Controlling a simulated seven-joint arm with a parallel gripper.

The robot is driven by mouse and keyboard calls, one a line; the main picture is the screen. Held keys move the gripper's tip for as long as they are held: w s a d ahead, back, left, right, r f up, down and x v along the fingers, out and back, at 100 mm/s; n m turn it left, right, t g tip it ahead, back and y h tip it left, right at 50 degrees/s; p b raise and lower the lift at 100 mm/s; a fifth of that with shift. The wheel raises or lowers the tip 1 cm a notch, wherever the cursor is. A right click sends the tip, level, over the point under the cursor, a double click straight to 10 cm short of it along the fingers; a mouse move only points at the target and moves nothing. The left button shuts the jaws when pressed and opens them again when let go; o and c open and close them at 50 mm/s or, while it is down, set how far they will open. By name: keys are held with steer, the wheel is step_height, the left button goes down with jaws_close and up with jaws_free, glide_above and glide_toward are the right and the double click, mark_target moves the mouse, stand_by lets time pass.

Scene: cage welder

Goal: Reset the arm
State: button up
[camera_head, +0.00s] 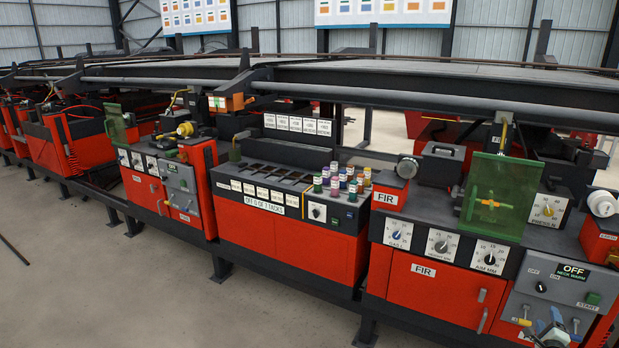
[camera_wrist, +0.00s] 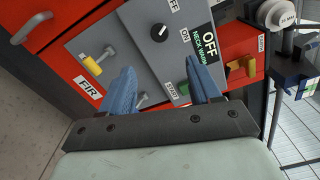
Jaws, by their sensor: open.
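My gripper (camera_wrist: 162,65) has two blue fingers, spread apart with nothing between them. In the wrist view it points at the grey control panel (camera_wrist: 135,42) on the front of the red FIR station. The panel has a black knob (camera_wrist: 159,32) between OFF and ON marks, an OFF / NECK WARM sign (camera_wrist: 205,40) and a yellow handle (camera_wrist: 92,66). In the head view the panel (camera_head: 530,298) is at the lower right, and part of my arm's end shows at the bottom edge in front of it. Contact with the panel cannot be told.
A green translucent shield (camera_head: 497,195) stands on the FIR station above several dials. A red bench with slots and coloured spools (camera_head: 340,183) stands to its left, with another machine (camera_head: 165,180) beyond. A dark rail runs behind. The concrete floor (camera_head: 150,310) in front is mostly open.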

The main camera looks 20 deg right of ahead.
steer(key=w+a+f+n+t+y, duration=0.1)
steer(key=w+a+f+n+y, duration=0.1)
steer(key=a+n+y, duration=0.3)
steer(key=w+a+f+n+t+y, duration=0.1)
steer(key=w+a+f+n+y, duration=0.1)
steer(key=a+n+y, duration=0.3)
steer(key=s+a+f+n+g+y, duration=0.2)
steer(key=s+a+f+g, duration=0.15)
steer(key=a+f, duration=0.4)
steer(key=s+a+f+n+g+y, duration=0.25)
steer(key=a+f+g, duration=0.2)
steer(key=a, duration=0.55)
steer(key=s+a+f+n+g+y, duration=0.2)
steer(key=s+a+f+g, duration=0.1)
steer(key=a+f, duration=0.5)
steer(key=s+a+f+n+g+h, duration=0.1)
steer(key=s+a+f+n+g, duration=0.2)
steer(key=a, duration=0.9)
steer(key=s+a+f+n+g+h, duration=0.1)
steer(key=s+a+f+n+g, duration=0.2)
steer(key=a, duration=1)
steer(key=s+a+f+n+g+h, duration=0.1)
steer(key=s+a+f+n+g, duration=0.2)
steer(key=s+a+n, duration=0.4)
steer(key=a+g, duration=0.1)
steer(key=a, duration=0.5)
steer(key=shift+a+n+g+h, duration=0.2)
steer(key=shift+n+g+h, duration=0.1)
steer(key=shift+n+h, duration=0.05)
